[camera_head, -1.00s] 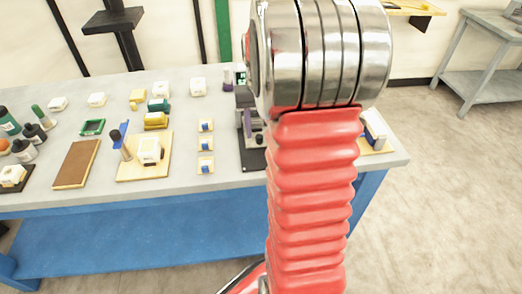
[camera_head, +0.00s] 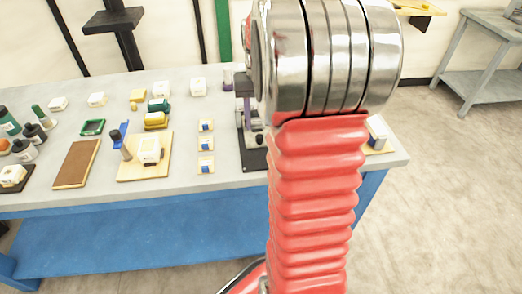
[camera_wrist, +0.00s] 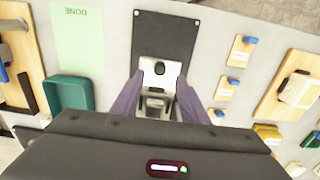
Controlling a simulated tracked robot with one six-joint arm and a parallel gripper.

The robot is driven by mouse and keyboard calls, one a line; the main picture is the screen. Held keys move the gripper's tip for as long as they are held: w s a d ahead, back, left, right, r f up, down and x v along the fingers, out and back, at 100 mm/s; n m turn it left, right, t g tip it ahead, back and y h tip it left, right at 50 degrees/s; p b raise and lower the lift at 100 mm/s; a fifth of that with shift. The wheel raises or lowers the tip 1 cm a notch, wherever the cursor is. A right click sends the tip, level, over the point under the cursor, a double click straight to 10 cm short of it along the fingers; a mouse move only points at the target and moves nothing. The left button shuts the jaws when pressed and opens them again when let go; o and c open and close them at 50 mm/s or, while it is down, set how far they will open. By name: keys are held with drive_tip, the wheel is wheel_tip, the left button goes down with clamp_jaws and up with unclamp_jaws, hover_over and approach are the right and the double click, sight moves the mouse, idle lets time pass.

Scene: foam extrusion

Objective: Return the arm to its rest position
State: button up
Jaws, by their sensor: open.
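My gripper (camera_wrist: 160,80) shows in the wrist view with two purple-grey fingers spread apart. It is open and nothing is held between the fingers. Below and between them is a device with a light metal part (camera_wrist: 156,72) on a black base plate (camera_wrist: 166,30). How far the fingers are above it I cannot tell. In the head view my red ribbed arm rises at the centre to a metal joint, and this hides most of the gripper area. The black base (camera_head: 253,160) shows to the left of my arm.
The grey workbench (camera_head: 225,178) holds a tan board with a white block (camera_head: 150,150), a brown board (camera_head: 76,163), small blue-topped cards (camera_head: 206,144) and dark bottles (camera_head: 24,149). The wrist view shows a green DONE mat (camera_wrist: 78,40) and a teal bin (camera_wrist: 68,93).

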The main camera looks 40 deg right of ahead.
drive_tip(key=shift+w, duration=0.1)
idle(0.6)
drive_tip(key=shift+s+a+f, duration=0.35)
drive_tip(key=shift+s+f, duration=0.25)
drive_tip(key=shift+f, duration=0.25)
drive_tip(key=a, duration=0.1)
drive_tip(key=s+a, duration=0.1)
drive_tip(key=shift+s+a+r, duration=0.2)
drive_tip(key=shift+a, duration=0.15)
drive_tip(key=s+a+r+n+t, duration=0.2)
drive_tip(key=s+a, duration=0.1)
drive_tip(key=a, duration=0.5)
drive_tip(key=s+a+r+n+t, duration=0.1)
drive_tip(key=s+a+r+n, duration=0.1)
drive_tip(key=a, duration=0.6)
drive_tip(key=s+a+r+n+t, duration=0.2)
drive_tip(key=s+a+r, duration=0.2)
drive_tip(key=a, duration=0.5)
drive_tip(key=shift+s+n+t, duration=0.3)
drive_tip(key=shift+s+n, duration=0.1)
drive_tip(key=shift+s, duration=0.3)
drive_tip(key=shift+r, duration=0.1)
drive_tip(key=shift+c, duration=0.2)
